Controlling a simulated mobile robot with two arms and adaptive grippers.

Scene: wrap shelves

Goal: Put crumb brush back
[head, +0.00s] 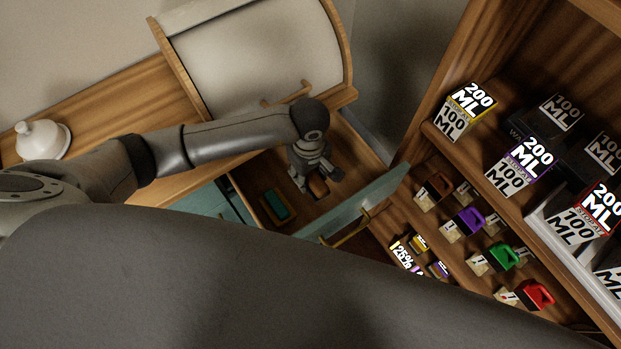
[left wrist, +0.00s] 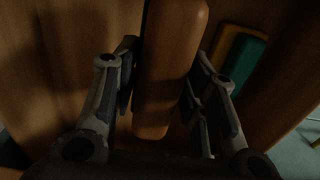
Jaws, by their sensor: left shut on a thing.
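My left gripper (head: 312,184) reaches down into an open drawer (head: 340,200) with a teal front. It is shut on a brown wooden piece (left wrist: 168,70), which looks like the crumb brush. In the left wrist view the fingers (left wrist: 167,90) stand on both sides of this long, rounded wooden piece. In the head view only a little of it (head: 320,187) shows beneath the gripper. I see no bristles, and cannot tell whether it touches the drawer bottom. My right gripper is not in view.
A green block with a wooden edge (head: 275,206) lies in the drawer, left of my gripper. The drawer's brass handle (head: 347,232) is near the shelves (head: 440,150) holding boxes and coloured items. A roll-top bread box (head: 260,55) and white lidded dish (head: 43,140) stand on the counter.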

